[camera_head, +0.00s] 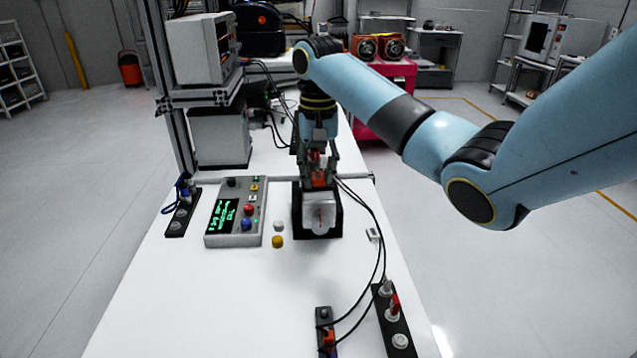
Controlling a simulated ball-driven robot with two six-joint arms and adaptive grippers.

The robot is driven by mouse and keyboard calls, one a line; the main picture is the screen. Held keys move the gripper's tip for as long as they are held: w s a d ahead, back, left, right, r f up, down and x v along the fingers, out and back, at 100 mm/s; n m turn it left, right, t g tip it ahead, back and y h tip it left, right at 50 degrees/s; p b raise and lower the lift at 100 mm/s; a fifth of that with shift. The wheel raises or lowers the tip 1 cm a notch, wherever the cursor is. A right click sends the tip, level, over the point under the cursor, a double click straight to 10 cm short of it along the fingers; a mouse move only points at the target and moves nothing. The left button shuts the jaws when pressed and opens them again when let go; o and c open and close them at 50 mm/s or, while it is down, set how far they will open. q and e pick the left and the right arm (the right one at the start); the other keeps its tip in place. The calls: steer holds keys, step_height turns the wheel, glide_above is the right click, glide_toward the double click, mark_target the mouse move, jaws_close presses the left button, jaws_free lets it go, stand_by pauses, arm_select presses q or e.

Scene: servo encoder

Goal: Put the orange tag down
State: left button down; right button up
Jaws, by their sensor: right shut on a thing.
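My right gripper (319,177) points down over the black block with a silver front (319,214) in the middle of the white table. It is shut on a small orange piece, which I take for the orange tag (319,180). The tag is just above or at the top of the block; I cannot tell whether they touch. The fingers partly hide the tag. My left gripper is not in view.
A grey control box with a green display (235,212) stands left of the block. A white and a yellow knob (277,242) lie between them. Black connector strips (394,322) and cables are at the front right. The table's front left is clear.

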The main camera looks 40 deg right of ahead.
mark_target(319, 177)
steer(key=shift+f, duration=1.7)
steer(key=shift+f, duration=0.1)
steer(key=o, duration=0.8)
step_height(319, 177, up, 8)
steer(key=shift+r, duration=0.2)
step_height(319, 177, up, 3)
steer(key=shift+p, duration=1.2)
steer(key=shift+r+p, duration=0.5)
